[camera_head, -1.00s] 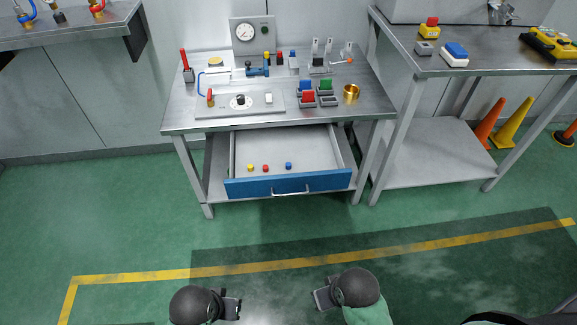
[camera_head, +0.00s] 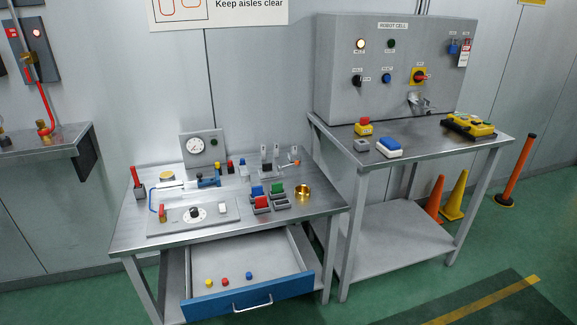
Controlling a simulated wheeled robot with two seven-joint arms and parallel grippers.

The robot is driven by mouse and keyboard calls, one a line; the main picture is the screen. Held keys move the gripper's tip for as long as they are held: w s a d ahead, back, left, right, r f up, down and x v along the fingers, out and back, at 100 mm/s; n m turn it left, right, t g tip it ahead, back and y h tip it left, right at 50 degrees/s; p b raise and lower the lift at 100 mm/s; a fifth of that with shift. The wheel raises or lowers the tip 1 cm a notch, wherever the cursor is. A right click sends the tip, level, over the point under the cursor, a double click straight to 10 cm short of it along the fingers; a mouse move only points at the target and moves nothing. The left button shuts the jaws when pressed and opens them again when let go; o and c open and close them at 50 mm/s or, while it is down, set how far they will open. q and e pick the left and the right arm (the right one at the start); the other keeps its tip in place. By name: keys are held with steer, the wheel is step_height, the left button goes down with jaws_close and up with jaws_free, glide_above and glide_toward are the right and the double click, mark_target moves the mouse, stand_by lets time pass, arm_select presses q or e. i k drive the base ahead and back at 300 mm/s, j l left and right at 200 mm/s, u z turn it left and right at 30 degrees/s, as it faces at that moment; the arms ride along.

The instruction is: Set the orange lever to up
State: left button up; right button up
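The orange lever (camera_head: 294,163) sits at the back right of the left workbench. It is small in the view. Its orange handle points sideways to the right, roughly level, beside a small block of upright grey levers (camera_head: 264,153). Neither of my grippers is in view now, so I cannot tell their state.
The left workbench (camera_head: 180,249) also holds a gauge panel (camera_head: 201,149), a red upright handle (camera_head: 136,176), coloured blocks in trays and a brass ring (camera_head: 303,192). Its blue-fronted drawer (camera_head: 215,306) is pulled open. A second bench (camera_head: 352,154) with a control cabinet (camera_head: 395,65) stands to the right.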

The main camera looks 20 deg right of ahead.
mark_target(297, 162)
steer(key=i+l+u, duration=0.2)
steer(key=l, duration=1.55)
steer(key=l+u, duration=0.25)
steer(key=l, duration=1.5)
steer(key=l+u, duration=0.2)
steer(key=l, duration=1.55)
